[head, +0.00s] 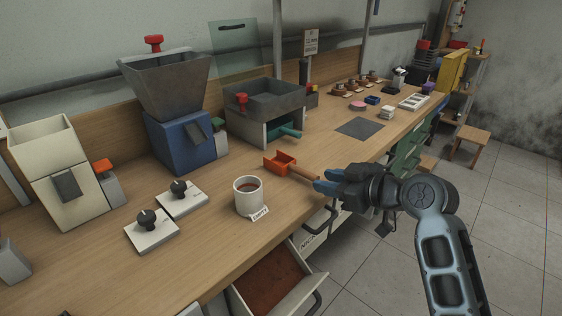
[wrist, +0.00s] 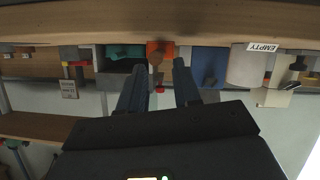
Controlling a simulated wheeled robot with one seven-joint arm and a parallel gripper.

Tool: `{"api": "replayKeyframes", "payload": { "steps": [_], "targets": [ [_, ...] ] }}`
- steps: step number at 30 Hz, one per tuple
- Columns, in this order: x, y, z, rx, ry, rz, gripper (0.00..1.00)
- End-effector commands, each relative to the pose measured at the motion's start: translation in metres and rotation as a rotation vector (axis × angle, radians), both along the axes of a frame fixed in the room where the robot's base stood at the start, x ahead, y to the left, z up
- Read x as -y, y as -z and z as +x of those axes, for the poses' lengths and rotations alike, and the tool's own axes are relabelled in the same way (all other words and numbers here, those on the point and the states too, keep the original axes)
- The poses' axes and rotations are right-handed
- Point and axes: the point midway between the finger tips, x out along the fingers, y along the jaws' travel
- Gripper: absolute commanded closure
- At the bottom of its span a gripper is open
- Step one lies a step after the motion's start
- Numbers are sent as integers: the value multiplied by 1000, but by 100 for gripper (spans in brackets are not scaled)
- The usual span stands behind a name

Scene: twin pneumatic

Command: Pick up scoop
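The scoop (head: 279,163) has an orange-red square cup and a wooden handle. It lies on the workbench (head: 225,222) with its handle pointing right, toward the front edge. My gripper (head: 322,183) is at the handle's end, by the bench's front edge. In the wrist view, the scoop (wrist: 160,47) appears beyond the fingertips, with the handle end roughly lined up with the gap between them. My gripper (wrist: 159,67) is open there, its two fingers apart. I cannot tell whether the handle end is inside the gap.
A white mug (head: 248,196) with brown contents and an "EMPTY" tag stands left of the scoop. A grey-topped machine (head: 262,102) with a teal piece is behind it. A blue hopper machine (head: 178,140) stands farther left. An open drawer (head: 296,297) juts out below the bench.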

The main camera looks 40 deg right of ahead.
Motion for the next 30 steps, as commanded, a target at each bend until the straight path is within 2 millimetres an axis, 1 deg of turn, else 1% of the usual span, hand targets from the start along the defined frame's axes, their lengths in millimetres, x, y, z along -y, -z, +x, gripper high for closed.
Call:
{"api": "replayKeyframes", "payload": {
  "steps": [1, 7, 17, 24, 27, 30],
  "targets": [
    [2, -8, 1, 4, -2, -2, 67],
    [4, -11, 6, 5, -9, -3, 67],
    [4, 1, 37, 6, -11, -2, 67],
    [5, 15, 68, 5, -10, -3, 67],
    [6, 17, 74, 6, -9, -3, 67],
    [6, 18, 76, 5, -9, -3, 67]
  ]
}}
